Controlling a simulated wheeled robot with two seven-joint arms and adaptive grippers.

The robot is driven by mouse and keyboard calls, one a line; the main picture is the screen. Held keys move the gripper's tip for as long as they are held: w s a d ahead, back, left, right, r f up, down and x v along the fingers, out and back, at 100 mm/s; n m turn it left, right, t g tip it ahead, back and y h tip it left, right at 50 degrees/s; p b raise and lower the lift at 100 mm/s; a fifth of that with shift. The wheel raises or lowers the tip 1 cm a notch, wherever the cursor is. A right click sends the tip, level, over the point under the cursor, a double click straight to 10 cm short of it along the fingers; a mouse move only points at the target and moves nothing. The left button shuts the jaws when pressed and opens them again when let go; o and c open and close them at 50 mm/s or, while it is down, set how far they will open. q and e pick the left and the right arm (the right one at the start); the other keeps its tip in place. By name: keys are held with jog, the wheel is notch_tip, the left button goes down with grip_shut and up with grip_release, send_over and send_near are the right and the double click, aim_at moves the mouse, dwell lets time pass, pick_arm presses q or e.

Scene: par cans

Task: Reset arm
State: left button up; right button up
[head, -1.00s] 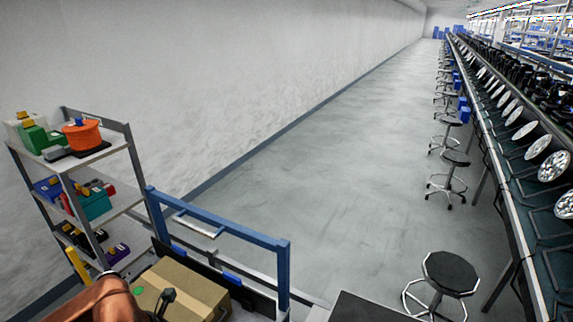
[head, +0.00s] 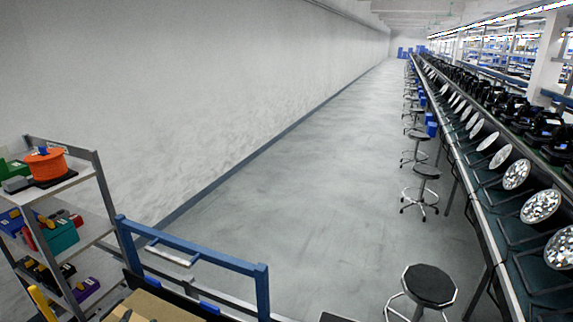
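Neither of my grippers shows clearly in the head view. The top of a cardboard box (head: 155,309) shows at the bottom edge, cut off by the frame. A small dark shape lies over its left part, too cut off to identify. Behind the box stands a blue metal frame (head: 190,250) with a crossbar and two posts.
A grey shelf rack (head: 85,187) at left holds an orange spool (head: 45,165), a teal bin (head: 58,236) and other parts. A long bench (head: 478,195) with par cans runs along the right, with black stools (head: 430,286) beside it. The middle floor is clear.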

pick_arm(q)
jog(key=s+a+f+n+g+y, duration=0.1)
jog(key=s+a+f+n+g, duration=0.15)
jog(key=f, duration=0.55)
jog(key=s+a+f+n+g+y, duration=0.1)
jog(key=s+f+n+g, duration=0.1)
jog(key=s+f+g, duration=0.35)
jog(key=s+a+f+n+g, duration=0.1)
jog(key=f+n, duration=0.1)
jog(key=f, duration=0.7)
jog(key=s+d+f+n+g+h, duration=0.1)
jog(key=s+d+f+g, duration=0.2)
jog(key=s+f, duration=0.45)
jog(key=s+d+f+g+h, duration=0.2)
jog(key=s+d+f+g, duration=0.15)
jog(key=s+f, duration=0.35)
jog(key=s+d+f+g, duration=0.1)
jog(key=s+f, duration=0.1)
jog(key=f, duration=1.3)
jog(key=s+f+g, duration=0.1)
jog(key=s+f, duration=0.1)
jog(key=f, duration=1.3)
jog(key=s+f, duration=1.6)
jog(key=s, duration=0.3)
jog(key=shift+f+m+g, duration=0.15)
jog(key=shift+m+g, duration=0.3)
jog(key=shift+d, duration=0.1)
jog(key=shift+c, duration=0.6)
